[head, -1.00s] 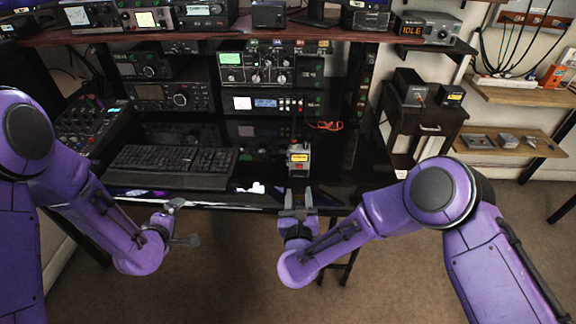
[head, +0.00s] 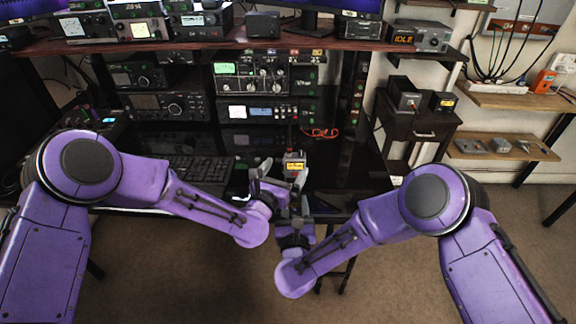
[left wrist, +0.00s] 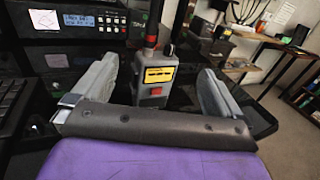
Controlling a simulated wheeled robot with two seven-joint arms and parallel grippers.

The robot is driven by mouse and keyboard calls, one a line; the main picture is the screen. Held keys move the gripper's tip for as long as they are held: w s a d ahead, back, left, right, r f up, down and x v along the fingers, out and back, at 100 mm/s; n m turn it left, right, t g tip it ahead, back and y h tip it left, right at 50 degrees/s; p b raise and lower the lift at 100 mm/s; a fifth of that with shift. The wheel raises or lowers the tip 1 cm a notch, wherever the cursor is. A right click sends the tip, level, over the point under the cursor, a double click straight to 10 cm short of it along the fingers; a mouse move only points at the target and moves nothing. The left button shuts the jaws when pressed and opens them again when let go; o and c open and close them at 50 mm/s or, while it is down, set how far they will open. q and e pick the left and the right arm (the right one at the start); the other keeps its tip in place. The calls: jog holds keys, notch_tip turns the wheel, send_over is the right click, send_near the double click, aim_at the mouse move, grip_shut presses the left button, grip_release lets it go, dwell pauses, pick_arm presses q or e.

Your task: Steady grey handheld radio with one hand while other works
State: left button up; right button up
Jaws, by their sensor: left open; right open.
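The grey handheld radio (head: 294,162) stands upright on the black desk, with a yellow label on its front. The left wrist view shows this radio (left wrist: 156,82) with a red button below the label, a red-banded stalk and a dark knob on top. My left gripper (head: 278,174) is open in front of the radio. In the left wrist view, the fingers of this gripper (left wrist: 155,72) appear on either side of the radio, with gaps showing. My right gripper (head: 296,206) is open and empty, lower and nearer, partly hidden by the left gripper.
A keyboard (head: 200,170) lies left of the radio, partly covered by my left arm. Racked radio units (head: 265,110) stand behind, with a red cable (head: 322,133) at their right. The desk right of the radio looks clear.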

aim_at(297, 153)
pick_arm(q)
jog(key=x, duration=0.9)
jog(key=shift+w+d, duration=0.2)
jog(key=shift+w, duration=0.15)
jog(key=c, duration=0.9)
jog(key=shift+c, duration=1)
pick_arm(e)
jog(key=shift+c, duration=0.6)
grip_shut()
pick_arm(q)
jog(key=shift+f, duration=0.1)
